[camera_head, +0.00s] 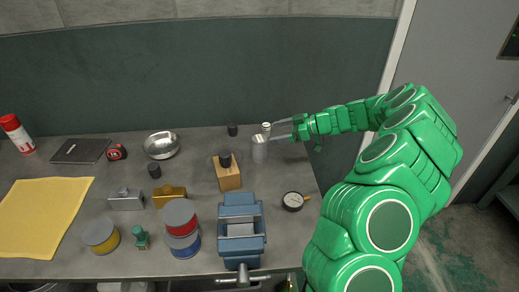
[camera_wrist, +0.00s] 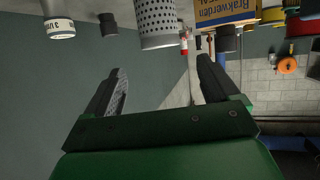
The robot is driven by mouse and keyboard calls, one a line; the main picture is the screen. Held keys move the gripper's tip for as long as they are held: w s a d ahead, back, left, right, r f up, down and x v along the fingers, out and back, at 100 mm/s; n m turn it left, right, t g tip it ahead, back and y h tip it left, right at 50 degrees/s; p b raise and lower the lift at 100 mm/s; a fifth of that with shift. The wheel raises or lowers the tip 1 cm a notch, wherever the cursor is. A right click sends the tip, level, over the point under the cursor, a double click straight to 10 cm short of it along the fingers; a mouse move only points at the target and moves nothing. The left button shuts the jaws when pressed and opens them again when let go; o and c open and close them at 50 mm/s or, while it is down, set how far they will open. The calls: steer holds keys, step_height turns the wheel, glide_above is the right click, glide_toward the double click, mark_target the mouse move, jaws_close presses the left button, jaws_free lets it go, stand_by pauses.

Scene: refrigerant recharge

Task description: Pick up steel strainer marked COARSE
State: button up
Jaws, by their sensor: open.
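A perforated steel strainer (camera_head: 260,150) stands on the bench near its right back part. It also shows large at the top of the wrist view (camera_wrist: 157,22), cut off by the frame edge. No COARSE marking is readable on it. A second, pale cylinder (camera_head: 266,128) with a dark top stands just behind it; a cylinder with a white lettered band (camera_wrist: 60,28) shows at the wrist view's upper left, its text not clearly readable. My gripper (camera_head: 275,130) reaches in from the right beside these. In the wrist view its jaws (camera_wrist: 160,66) are apart and empty.
A round gauge (camera_head: 293,201) lies to the right. Cans (camera_head: 180,216), a metal bowl (camera_head: 162,145) and a yellow cloth (camera_head: 45,215) are further left. A green wall backs the bench.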

mark_target(259, 146)
step_height(259, 146, down, 4)
steer(key=shift+a+f, duration=0.2)
steer(key=shift+x, duration=3.7)
steer(key=c, duration=1.2)
steer(key=shift+r, duration=0.1)
